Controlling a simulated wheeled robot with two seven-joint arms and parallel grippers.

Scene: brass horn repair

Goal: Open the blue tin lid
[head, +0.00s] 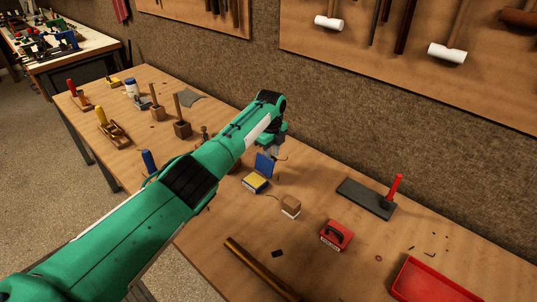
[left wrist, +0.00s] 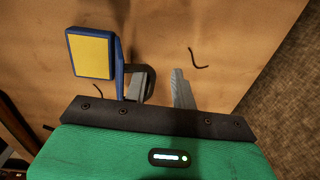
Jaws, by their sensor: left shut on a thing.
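The blue tin (head: 254,187) sits on the workbench near the middle of the head view, with its yellow inside showing. Its blue lid (head: 265,164) stands upright at the tin's far edge. In the left wrist view the tin (left wrist: 90,54) is at upper left and the lid (left wrist: 119,70) shows nearly edge-on. In the left wrist view the gripper's fingers (left wrist: 160,85) are beside the lid; the exact contact is hard to see. My right gripper is not in view.
A dark slab (head: 362,199), a brass tube (head: 258,268) and a red tray (head: 435,283) are further off. Wooden mallets stand at left.

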